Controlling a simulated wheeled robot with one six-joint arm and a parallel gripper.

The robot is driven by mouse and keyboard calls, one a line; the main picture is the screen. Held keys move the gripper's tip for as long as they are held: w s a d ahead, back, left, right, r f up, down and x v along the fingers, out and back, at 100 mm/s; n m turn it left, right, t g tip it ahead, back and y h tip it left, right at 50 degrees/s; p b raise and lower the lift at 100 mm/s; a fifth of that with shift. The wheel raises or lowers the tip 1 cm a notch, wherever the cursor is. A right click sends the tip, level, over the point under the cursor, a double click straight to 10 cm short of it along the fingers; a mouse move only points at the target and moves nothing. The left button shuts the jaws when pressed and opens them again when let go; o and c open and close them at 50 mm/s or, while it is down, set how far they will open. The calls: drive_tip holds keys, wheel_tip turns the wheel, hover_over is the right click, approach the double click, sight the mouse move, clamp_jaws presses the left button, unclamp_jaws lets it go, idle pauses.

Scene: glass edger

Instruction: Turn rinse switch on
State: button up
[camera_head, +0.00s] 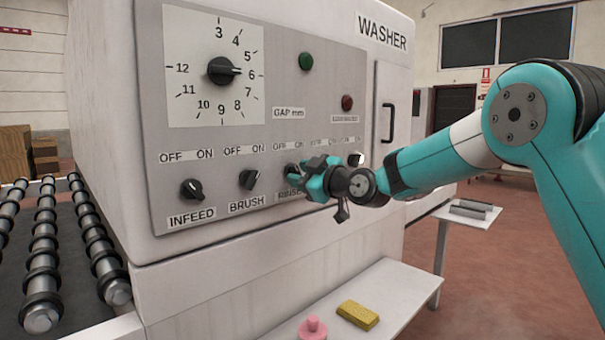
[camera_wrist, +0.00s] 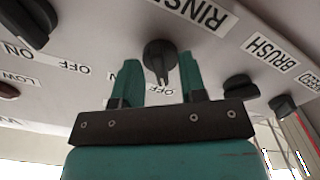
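The rinse switch (camera_wrist: 160,55) is a dark round knob with a pointer, below its RINSE label (camera_wrist: 200,14) in the upside-down wrist view. Its pointer is directed toward the OFF label (camera_wrist: 163,90); the ON label beside it is partly hidden by a finger. My gripper (camera_wrist: 159,72) is open, with one teal finger on each side of the knob and a visible gap to each. In the head view my gripper (camera_head: 298,172) is at the washer panel (camera_head: 240,135), covering most of the rinse switch and part of its labels.
The infeed switch (camera_head: 192,189) and brush switch (camera_head: 249,180) are to the left; another switch (camera_head: 356,159) is close on the right. Above are a gap dial (camera_head: 221,71), a green button (camera_head: 306,61) and a red button (camera_head: 347,102). A white shelf (camera_head: 385,290) is below.

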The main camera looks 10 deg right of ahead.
clamp_jaws()
drive_tip(key=shift+s+a+m, duration=0.1)
drive_tip(key=shift+a+m, duration=0.05)
drive_tip(key=shift+m, duration=6.75)
